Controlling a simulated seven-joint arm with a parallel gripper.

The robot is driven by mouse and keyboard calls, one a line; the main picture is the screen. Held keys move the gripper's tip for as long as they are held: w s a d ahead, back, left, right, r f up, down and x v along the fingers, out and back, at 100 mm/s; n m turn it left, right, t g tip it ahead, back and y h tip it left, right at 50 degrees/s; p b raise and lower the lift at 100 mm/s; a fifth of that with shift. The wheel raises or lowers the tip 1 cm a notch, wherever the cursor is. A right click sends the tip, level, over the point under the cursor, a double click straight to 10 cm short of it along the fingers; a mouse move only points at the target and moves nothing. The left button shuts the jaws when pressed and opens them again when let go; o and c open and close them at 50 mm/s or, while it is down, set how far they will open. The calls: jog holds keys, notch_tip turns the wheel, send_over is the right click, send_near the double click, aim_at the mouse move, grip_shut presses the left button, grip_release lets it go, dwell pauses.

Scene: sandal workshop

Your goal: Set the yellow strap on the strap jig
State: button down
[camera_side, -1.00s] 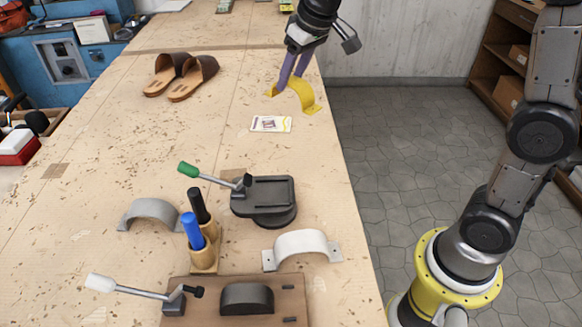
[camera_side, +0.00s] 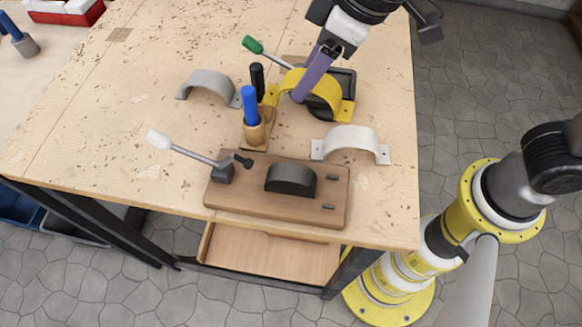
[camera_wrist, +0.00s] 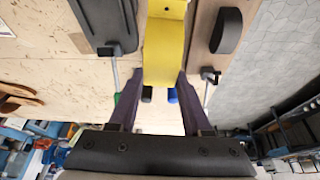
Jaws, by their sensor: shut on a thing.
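The yellow strap (camera_side: 330,92) is an arch with a flat holed foot at each end. My gripper (camera_side: 299,96) has its purple fingers shut on the strap's arch and holds it in front of the black green-handled fixture. In the wrist view the strap (camera_wrist: 163,55) lies between the two fingers. The strap jig (camera_side: 225,198) is a wooden board near the table's front edge, with a black half-round form (camera_side: 291,179), two small dark pegs at its right and a white-handled lever clamp (camera_side: 190,152). The form is bare. The jig also shows in the wrist view (camera_wrist: 201,35), right of the strap.
A white strap (camera_side: 352,142) lies just behind the jig's right side. A wooden holder (camera_side: 255,133) with blue- and black-handled tools stands behind the jig. A grey strap (camera_side: 208,82) lies at left. The green-handled fixture (camera_side: 341,78) is partly hidden behind the yellow strap.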

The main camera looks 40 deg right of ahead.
send_over(284, 172)
jog(key=d, duration=0.2)
notch_tip(284, 172, down, 4)
jog(key=shift+s+a+r+n, duration=0.1)
jog(key=shift+a+r+n, duration=0.05)
jog(key=shift+n, duration=0.25)
jog(key=shift+s+a, duration=0.15)
jog(key=shift+a, duration=0.15)
jog(key=shift+a+f+n, duration=0.15)
jog(key=shift+f+n, duration=0.05)
jog(key=shift+n, duration=0.1)
jog(key=shift+f, duration=1.3)
jog(key=shift+f, duration=0.15)
jog(key=shift+c, duration=1.7)
grip_release()
jog(key=v, duration=1.2)
